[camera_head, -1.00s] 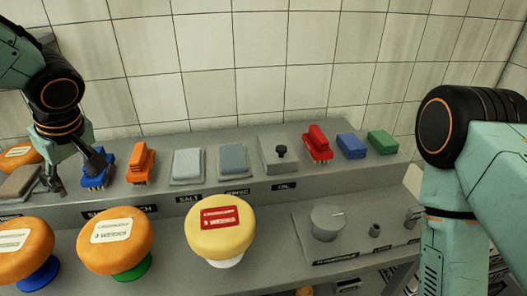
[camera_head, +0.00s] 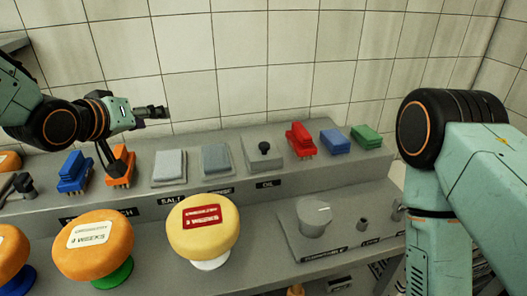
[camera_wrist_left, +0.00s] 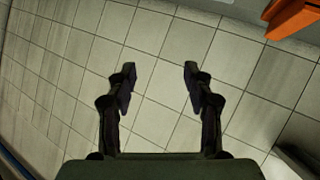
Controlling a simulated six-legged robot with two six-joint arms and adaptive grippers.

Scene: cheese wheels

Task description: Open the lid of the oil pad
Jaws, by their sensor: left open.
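The oil pad (camera_head: 259,164) is a grey box on the raised shelf above the OIL label, in the head view. Its lid lies flat on top and carries a black knob (camera_head: 264,148). My left gripper (camera_head: 160,115) is open and empty. It points to the right, high above the shelf near the tiled wall, well to the left of the oil pad. The oil pad is not in the wrist view. My right arm stands at the right, its gripper out of view.
Grey pads (camera_head: 169,168) (camera_head: 216,160) stand left of the oil pad. A red brush (camera_head: 300,139) stands close on its right. An orange brush (camera_head: 120,168) is below my left gripper. A yellow cheese wheel (camera_head: 203,236) and a knob panel (camera_head: 340,235) are in front.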

